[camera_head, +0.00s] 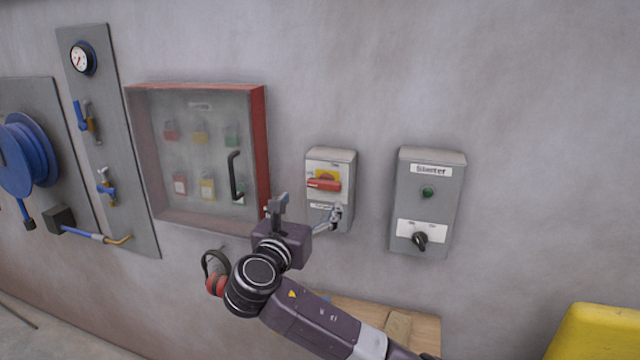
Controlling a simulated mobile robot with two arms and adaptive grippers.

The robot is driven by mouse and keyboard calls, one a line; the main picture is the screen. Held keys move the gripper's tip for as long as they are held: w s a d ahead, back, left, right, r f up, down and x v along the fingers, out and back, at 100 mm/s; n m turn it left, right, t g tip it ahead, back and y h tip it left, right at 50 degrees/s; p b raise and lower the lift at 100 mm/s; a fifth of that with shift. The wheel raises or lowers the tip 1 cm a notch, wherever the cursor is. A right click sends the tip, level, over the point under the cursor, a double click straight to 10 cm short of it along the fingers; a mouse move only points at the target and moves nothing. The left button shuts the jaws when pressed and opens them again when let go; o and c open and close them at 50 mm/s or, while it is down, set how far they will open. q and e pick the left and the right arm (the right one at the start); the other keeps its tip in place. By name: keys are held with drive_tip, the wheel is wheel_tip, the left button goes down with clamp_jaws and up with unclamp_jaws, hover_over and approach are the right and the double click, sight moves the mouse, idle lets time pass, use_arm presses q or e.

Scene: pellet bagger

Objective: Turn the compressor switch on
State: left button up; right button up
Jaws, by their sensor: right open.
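A small grey switch box (317,160) is on the wall at the middle, with a horizontal red handle (323,185) on a yellow plate. Its small label is partly hidden and I cannot read it. To its right, a larger grey box (405,188) has a printed label, a green lamp (427,193) and a black rotary knob (420,240). My right gripper (306,213) is open, its fingers spread below and left of the red handle. One finger overlaps the lower part of the small box; I cannot tell if it touches. My left gripper is not in view.
A red-framed clear cabinet (262,125) holding padlocks is left of the switch box. Further left are a grey panel (87,165) with gauge and valves, and a blue hose reel (28,155). Red earmuffs (215,284) hang below the cabinet. A yellow object (590,335) stands lower right.

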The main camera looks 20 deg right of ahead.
sight(322, 186)
drive_tip(key=p+x, duration=0.1)
drive_tip(key=x, duration=0.2)
drive_tip(key=p+x, duration=0.2)
drive_tip(key=x, duration=0.2)
drive_tip(key=shift+d+r, duration=0.1)
drive_tip(key=shift+r, duration=0.15)
drive_tip(key=shift+w+d, duration=0.15)
drive_tip(key=shift+w, duration=0.05)
drive_tip(key=shift+c, duration=0.2)
drive_tip(key=shift+f, duration=0.1)
drive_tip(key=c, duration=1.1)
